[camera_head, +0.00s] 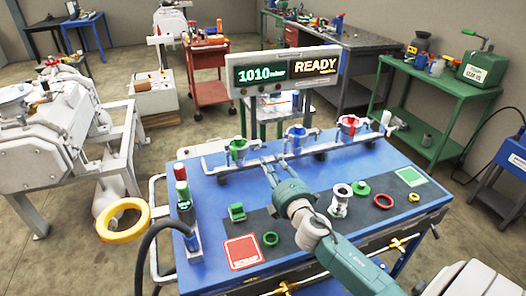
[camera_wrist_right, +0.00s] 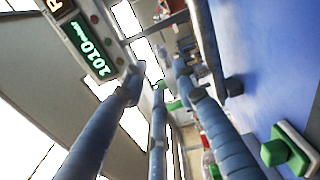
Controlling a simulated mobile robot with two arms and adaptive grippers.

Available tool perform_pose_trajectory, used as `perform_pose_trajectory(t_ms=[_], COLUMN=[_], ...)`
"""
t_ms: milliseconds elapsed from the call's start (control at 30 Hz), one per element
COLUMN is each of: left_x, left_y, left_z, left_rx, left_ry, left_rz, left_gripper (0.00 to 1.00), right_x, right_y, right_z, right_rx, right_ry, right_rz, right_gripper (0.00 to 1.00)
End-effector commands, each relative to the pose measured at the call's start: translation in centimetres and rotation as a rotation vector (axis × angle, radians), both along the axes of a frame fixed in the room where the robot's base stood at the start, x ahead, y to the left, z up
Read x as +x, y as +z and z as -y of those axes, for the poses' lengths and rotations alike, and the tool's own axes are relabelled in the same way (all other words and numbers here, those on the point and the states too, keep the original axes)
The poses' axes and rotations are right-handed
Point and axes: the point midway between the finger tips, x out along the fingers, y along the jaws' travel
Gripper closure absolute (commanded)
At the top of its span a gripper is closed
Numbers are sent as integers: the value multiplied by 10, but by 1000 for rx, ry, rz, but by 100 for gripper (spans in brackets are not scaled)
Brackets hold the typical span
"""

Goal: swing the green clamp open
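The green clamp (camera_head: 237,146) sits on the left end of the white pipe rail across the back of the blue bench. My right gripper (camera_head: 267,164) reaches in from the lower right. Its fingers are spread, with nothing seen between them, and point toward the rail just to the right of and in front of the clamp. In the right wrist view the fingers (camera_wrist_right: 157,84) stand apart. A small green patch (camera_wrist_right: 173,105) shows behind them; I cannot tell if it is the clamp. My left gripper is not in view.
A green block (camera_head: 237,211), a green ring (camera_head: 269,239) and a white flanged part (camera_head: 341,200) lie on the dark mat. A bottle-like column (camera_head: 183,195) stands at the bench's left edge. The display (camera_head: 286,73) reads READY.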

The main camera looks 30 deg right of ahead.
Motion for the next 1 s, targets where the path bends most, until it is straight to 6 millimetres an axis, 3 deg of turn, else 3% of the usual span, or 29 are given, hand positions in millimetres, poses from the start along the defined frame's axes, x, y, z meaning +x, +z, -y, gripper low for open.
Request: perform_pose_trajectory(t_ms=[100, 333, 767, 900, 1000], left_x=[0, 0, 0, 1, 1], left_y=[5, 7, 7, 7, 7], left_z=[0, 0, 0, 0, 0], left_rx=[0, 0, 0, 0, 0], left_ry=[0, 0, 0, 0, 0], left_rz=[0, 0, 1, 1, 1], left_gripper=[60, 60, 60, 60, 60], right_x=[24, 57, 68, 68, 67], right_y=[2, 1, 0, 0, 0], right_z=[7, 14, 16, 16, 16], right_rx=[1, 0, 1, 1, 1], right_ry=[-2, -2, 1, 0, 0], right_rz=[1, 1, -1, -1, -1], right_gripper=[71, 71, 71, 97, 100])
